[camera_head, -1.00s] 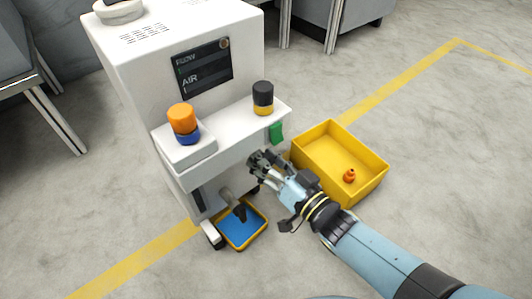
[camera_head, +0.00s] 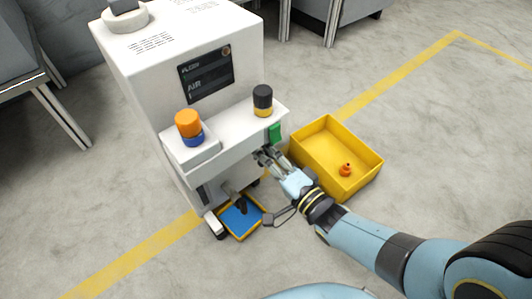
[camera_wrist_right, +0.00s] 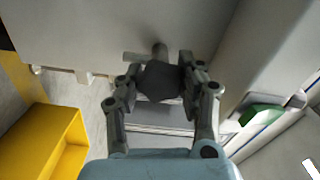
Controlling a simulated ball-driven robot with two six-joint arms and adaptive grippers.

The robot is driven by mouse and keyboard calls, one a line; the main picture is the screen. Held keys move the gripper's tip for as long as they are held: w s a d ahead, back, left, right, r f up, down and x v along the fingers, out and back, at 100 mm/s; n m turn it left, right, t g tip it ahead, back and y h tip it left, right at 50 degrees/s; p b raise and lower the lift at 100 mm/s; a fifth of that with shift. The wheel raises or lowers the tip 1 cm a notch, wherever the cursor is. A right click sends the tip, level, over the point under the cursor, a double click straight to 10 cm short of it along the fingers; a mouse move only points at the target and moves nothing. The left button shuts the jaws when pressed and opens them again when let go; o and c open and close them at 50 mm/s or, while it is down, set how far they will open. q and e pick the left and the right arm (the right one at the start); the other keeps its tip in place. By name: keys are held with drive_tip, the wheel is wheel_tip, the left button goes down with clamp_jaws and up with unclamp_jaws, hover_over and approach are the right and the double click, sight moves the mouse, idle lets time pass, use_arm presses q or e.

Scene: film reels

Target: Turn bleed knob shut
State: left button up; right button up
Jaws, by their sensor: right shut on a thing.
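A dark faceted knob (camera_wrist_right: 160,81) sits on a short grey stem with a small side bar, under the white machine, in the right wrist view. I take it to be the bleed knob. My right gripper (camera_wrist_right: 158,92) has a finger on each side of the knob and is shut on it. In the head view my right gripper (camera_head: 264,158) reaches in beneath the front ledge of the white machine (camera_head: 165,75), and the knob is hidden there. My left gripper is not in view.
A yellow bin (camera_head: 368,185) with a small orange item (camera_head: 345,170) stands right of the machine. A blue-bottomed tray (camera_head: 236,222) lies below a dark spout. Orange-blue (camera_head: 188,127) and black-yellow (camera_head: 263,99) knobs top the ledge. A green part (camera_head: 274,133) is on its side.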

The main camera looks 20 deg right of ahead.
drive_tip(key=m, duration=0.5)
drive_tip(key=shift+f+m+p, duration=0.1)
drive_tip(key=shift+m+p, duration=0.2)
drive_tip(key=shift+p, duration=0.05)
drive_tip(key=shift+s+f+m, duration=0.1)
drive_tip(key=shift+m, duration=1.6)
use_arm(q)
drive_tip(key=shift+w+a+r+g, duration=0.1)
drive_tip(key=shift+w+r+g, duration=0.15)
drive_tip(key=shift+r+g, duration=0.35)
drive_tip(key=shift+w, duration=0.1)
use_arm(e)
drive_tip(key=shift+m, duration=0.3)
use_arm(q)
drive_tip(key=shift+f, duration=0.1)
use_arm(e)
drive_tip(key=o, duration=1.2)
